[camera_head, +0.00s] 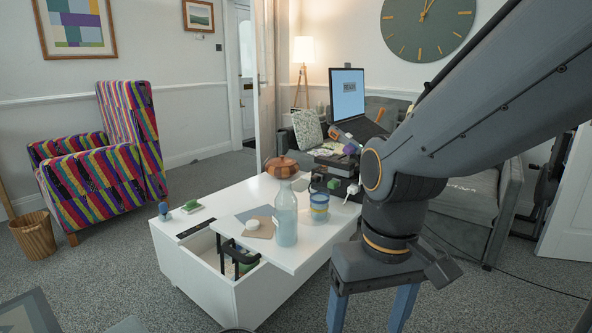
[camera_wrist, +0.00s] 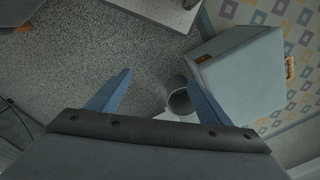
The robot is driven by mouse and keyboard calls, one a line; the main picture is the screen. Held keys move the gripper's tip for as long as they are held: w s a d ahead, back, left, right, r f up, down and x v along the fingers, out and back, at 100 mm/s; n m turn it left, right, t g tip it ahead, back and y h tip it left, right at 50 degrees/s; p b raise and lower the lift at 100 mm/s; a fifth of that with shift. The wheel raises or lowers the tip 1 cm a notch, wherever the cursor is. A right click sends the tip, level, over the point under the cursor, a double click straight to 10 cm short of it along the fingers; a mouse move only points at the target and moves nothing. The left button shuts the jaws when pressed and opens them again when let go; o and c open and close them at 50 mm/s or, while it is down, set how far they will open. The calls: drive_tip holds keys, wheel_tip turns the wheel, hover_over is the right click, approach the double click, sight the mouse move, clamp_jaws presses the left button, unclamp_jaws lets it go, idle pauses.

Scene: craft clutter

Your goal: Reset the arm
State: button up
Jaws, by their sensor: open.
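My gripper (camera_head: 368,318) hangs from my arm at the right of the head view, with its blue fingers pointing down and spread apart. It is open, and nothing shows between the fingers. In the wrist view my gripper (camera_wrist: 158,78) also shows both fingers wide apart above the grey carpet. My arm reaches in from the upper right of the head view and hides part of the sofa. The lowest ends of the fingers are cut off by the bottom edge of the head view.
A white coffee table (camera_head: 190,268) stands left of my gripper, its top carrying a glass bottle (camera_head: 284,220), a banded jar (camera_head: 319,207) and a lidded brown pot (camera_head: 282,167). A grey box (camera_wrist: 240,75) and a dark round container (camera_wrist: 178,97) lie below my gripper.

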drive_tip(key=d+r+m+p, duration=0.2)
drive_tip(key=d+r+p, duration=0.6)
drive_tip(key=p, duration=0.7)
drive_tip(key=shift+d+r+m+h+p, duration=0.3)
drive_tip(key=shift+r+p, duration=0.1)
drive_tip(key=shift+r, duration=0.1)
